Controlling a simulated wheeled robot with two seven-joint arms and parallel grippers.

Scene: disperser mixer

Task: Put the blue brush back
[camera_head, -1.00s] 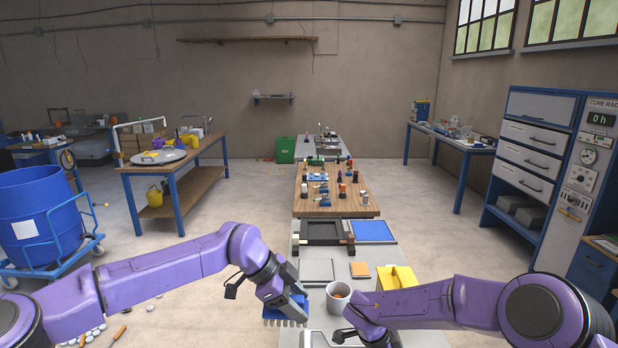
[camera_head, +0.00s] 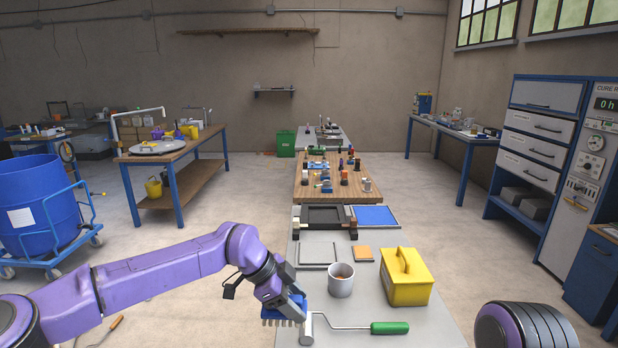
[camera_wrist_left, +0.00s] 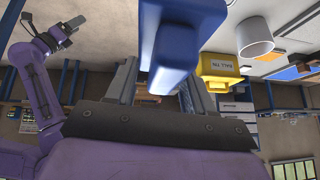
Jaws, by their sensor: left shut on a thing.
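The blue brush (camera_head: 283,311) is held in my left gripper (camera_head: 291,297) over the left edge of the grey bench, bristles hanging down. In the left wrist view the blue brush (camera_wrist_left: 182,45) fills the space between the fingers of my left gripper (camera_wrist_left: 160,85), which are shut on it. My right gripper (camera_wrist_left: 68,30) shows small in the left wrist view, raised and away from the bench; its jaws are too small to read. In the head view only a part of my right arm shows at the lower right.
A roller with a green handle (camera_head: 389,328) lies at the front, close to the brush. A black tray (camera_head: 325,217) lies farther back.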

